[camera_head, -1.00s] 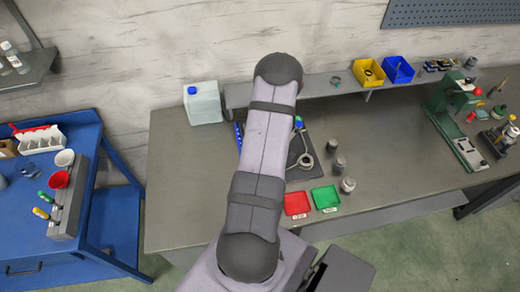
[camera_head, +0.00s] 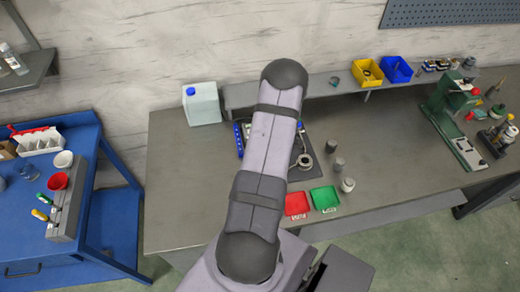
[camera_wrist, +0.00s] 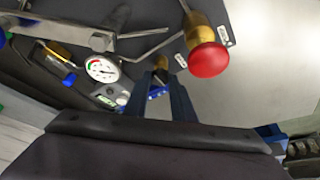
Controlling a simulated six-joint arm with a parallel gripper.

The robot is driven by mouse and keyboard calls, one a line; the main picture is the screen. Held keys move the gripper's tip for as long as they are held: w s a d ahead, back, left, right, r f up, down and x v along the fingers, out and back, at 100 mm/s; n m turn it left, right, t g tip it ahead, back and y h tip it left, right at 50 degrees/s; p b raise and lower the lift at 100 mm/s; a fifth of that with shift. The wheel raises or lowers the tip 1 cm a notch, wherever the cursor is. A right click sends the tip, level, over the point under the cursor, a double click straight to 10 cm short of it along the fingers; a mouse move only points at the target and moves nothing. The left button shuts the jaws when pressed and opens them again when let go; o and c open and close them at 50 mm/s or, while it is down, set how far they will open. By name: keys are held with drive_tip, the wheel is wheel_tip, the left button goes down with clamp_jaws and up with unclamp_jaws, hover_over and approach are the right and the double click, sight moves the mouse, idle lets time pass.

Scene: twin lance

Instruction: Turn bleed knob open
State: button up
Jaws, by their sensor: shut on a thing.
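In the wrist view my gripper (camera_wrist: 158,100) has its two dark blue fingers closed around a small blue knob (camera_wrist: 157,92), with a brass part just beyond it. The knob is mostly hidden by the fingers, so how far it is turned cannot be told. A round red knob (camera_wrist: 208,60) on a brass stem stands to the right of the fingers. A white-faced pressure gauge (camera_wrist: 103,69) lies to their left. In the head view my arm hides the gripper and most of the dark board (camera_head: 303,145) on the bench.
Red (camera_head: 296,204) and green (camera_head: 325,197) trays sit at the bench's front edge. Small grey jars (camera_head: 338,164) stand right of the board. A white jug (camera_head: 202,103) stands at back left.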

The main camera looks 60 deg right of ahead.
drive_tip(key=o, duration=1)
drive_tip(key=shift+b+v, duration=0.8)
drive_tip(key=shift+v, duration=2.9)
drive_tip(key=shift+w, duration=0.1)
